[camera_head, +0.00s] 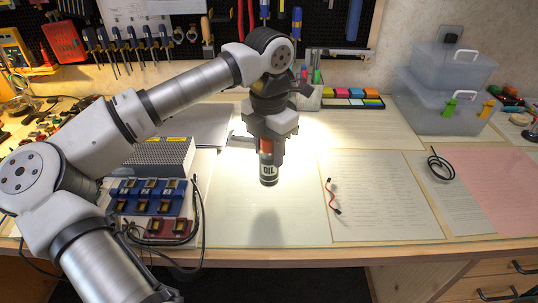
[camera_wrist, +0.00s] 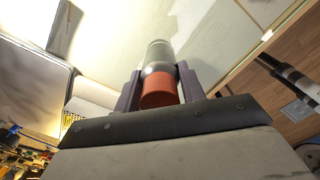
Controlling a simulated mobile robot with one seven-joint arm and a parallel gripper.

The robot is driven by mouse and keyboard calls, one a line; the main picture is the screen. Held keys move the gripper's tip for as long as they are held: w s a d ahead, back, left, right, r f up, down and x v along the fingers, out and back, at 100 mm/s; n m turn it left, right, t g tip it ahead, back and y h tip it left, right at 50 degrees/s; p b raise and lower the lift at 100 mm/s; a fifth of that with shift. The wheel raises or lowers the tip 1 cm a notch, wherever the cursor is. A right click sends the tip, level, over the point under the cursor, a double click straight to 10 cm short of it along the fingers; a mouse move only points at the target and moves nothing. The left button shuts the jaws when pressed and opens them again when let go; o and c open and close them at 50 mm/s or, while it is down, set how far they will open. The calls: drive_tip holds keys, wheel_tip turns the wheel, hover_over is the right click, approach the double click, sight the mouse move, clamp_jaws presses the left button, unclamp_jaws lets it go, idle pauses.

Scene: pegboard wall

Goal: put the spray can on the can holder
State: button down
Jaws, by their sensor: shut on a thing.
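The spray can (camera_head: 268,169) is a small dark can with a white "OIL" label and an orange-red cap. My gripper (camera_head: 267,145) is shut on it near the cap and holds it upright above the pale sheet on the workbench, with a shadow below. In the wrist view the can (camera_wrist: 157,65) sits between the two fingers of my gripper (camera_wrist: 157,88), its orange cap nearest the camera. I cannot make out the can holder for sure in either view.
A blue and red component rack (camera_head: 150,197) and a grey vented box (camera_head: 160,157) stand left of the can. Clear plastic boxes (camera_head: 435,95) stand at the back right. A red-black cable (camera_head: 333,196) lies on the papers. The sheet below the can is clear.

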drive_tip(key=shift+f, duration=0.9)
drive_tip(key=shift+f, duration=0.1)
drive_tip(key=c, duration=0.8)
unclamp_jaws()
drive_tip(key=shift+c, duration=0.2)
